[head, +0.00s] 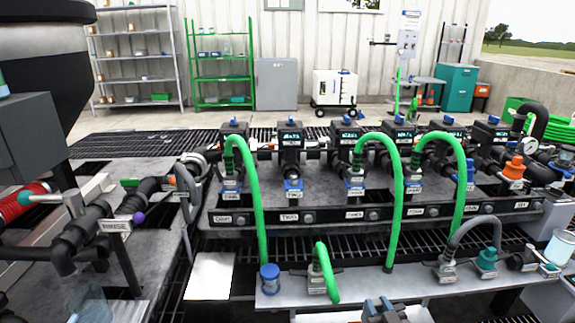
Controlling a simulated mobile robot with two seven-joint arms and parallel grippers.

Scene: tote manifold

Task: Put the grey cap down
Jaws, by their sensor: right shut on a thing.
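My right gripper (384,310) shows at the bottom edge, right of the middle, with dark grey and blue parts. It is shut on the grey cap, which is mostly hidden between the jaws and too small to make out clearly. It is in front of the near grey shelf (415,287) of the manifold. My left gripper is not in view.
Green hoses (395,205) arch from the valve row down to the near shelf. A blue capped fitting (269,278), a short green hose (327,272) and a teal fitting (486,260) stand along the shelf. A white sheet (210,276) lies left of it.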

